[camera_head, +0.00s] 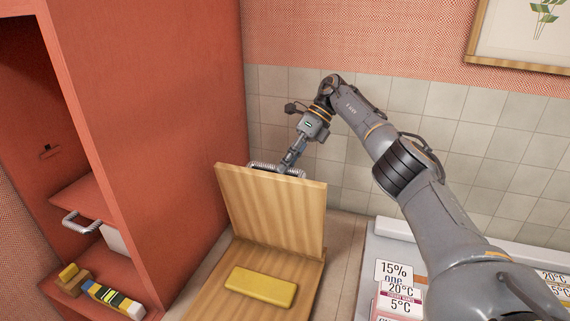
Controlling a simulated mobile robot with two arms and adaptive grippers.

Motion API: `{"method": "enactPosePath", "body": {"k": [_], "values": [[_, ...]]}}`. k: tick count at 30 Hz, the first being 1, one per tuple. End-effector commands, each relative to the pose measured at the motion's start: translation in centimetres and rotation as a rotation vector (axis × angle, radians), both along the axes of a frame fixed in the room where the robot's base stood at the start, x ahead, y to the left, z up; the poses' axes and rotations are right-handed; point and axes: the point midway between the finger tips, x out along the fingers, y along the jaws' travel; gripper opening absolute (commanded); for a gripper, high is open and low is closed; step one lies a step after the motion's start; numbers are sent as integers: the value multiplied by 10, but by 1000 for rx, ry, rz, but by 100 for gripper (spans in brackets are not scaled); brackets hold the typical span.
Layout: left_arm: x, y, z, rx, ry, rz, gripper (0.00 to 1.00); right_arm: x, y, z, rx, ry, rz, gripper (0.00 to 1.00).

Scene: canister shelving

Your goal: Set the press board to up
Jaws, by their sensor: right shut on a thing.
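The press board (270,207) is a light wooden panel. It stands up, tilted slightly, at the back of a wooden base (225,305). A ribbed metal handle (262,166) shows at its top edge, on the far side. My right gripper (286,169) reaches down behind the board and is shut on this handle. Its fingertips are partly hidden by the board. A yellow block (261,286) lies on the base in front of the board. My left gripper is not in view.
A tall red cabinet (160,120) stands close on the left, with an open shelf holding small blocks (112,297). A tiled wall (440,140) is behind. Labelled cards (400,290) stand in a white tray (375,250) at right, under my right arm.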

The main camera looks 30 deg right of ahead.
Motion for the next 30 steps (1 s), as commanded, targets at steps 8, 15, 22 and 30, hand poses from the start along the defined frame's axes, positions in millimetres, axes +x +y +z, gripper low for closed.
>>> {"method": "enactPosePath", "body": {"k": [8,15,22,30], "values": [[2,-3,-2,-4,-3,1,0,-3,-3,-16,-23,29,-3,30],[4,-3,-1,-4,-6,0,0,-3,-2,-12,-18,22,-3,43],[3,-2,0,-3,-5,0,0,-2,-2,-9,-15,19,-2,43],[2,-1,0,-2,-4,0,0,-1,-2,23,-15,14,-1,43]]}}
